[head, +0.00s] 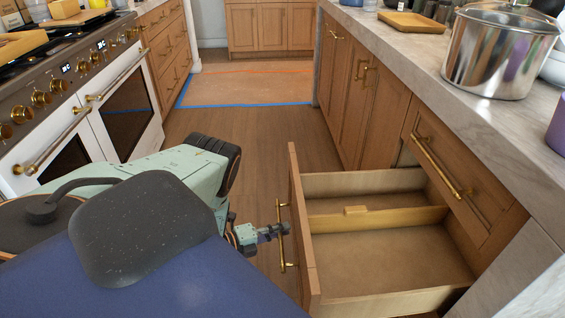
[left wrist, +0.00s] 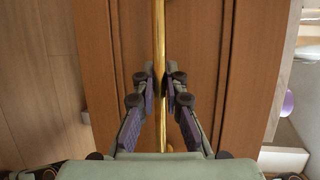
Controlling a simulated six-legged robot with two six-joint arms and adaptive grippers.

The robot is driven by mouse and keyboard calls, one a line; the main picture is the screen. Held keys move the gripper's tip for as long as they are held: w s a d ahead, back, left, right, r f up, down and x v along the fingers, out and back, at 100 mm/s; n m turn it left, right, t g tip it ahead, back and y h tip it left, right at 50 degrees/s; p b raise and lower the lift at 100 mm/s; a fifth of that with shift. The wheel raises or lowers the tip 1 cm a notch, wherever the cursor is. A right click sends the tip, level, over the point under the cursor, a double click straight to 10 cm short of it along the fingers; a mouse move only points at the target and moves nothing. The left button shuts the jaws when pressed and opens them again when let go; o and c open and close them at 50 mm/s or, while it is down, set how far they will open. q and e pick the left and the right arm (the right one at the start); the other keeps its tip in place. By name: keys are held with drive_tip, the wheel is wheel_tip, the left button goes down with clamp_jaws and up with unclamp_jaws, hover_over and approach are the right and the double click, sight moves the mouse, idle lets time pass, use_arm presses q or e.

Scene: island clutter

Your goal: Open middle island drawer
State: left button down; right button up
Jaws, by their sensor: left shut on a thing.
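The middle island drawer (head: 301,235) is pulled well out from the island on the right, below a closed top drawer (head: 460,180). Its inside shows a light wooden divider (head: 385,217) and a bare floor. My left gripper (head: 275,232) is at the drawer's outer face, shut on its brass handle (head: 281,250). In the left wrist view, the two fingers of my left gripper (left wrist: 162,90) close in on both sides of the long brass handle (left wrist: 158,45), in front of the wooden drawer front (left wrist: 205,70). My right gripper does not show.
A steel pot (head: 502,55) and a wooden tray (head: 412,22) stand on the island counter (head: 420,60). A white stove (head: 125,110) with brass rails lines the left side. Wooden floor (head: 255,130) lies clear between them.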

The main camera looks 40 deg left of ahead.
use_arm(q)
drive_tip(key=c, duration=1.4)
unclamp_jaws()
drive_tip(key=v, duration=1.2)
drive_tip(key=shift+r, duration=0.1)
